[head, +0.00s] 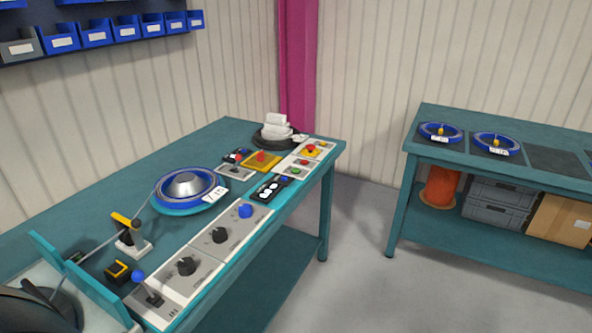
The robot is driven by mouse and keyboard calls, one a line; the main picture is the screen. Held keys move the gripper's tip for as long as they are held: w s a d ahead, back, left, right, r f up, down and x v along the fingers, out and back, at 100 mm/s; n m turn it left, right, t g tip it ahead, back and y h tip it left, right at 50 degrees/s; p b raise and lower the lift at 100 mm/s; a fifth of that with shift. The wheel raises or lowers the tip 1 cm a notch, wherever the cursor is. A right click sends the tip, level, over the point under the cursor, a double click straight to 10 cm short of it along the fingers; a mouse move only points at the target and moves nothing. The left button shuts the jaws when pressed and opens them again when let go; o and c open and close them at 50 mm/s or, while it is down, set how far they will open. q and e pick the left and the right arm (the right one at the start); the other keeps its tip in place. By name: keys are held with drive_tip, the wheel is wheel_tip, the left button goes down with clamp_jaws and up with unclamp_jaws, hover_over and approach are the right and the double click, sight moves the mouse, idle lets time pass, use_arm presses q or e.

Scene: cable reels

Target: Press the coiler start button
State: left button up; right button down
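A row of control panels runs along the right edge of the teal bench (75,222). A small panel near its far end has a green button (296,170) and a red button (304,162). The lettering is too small to read, so I cannot tell for sure which button is the coiler start. A black display panel (268,190) with white digits sits just nearer. A blue reel (170,195) with a silver hub and a white tag sits on the bench, with a cable running to it from the lower left. Neither of my grippers is in view.
Nearer panels carry black knobs (220,235) and a blue knob (245,211). A yellow box with a red button (261,157) and a black cable coil (274,138) stand farther back. A second bench (450,155) holds two blue reels at right. Grey floor (350,260) between is clear.

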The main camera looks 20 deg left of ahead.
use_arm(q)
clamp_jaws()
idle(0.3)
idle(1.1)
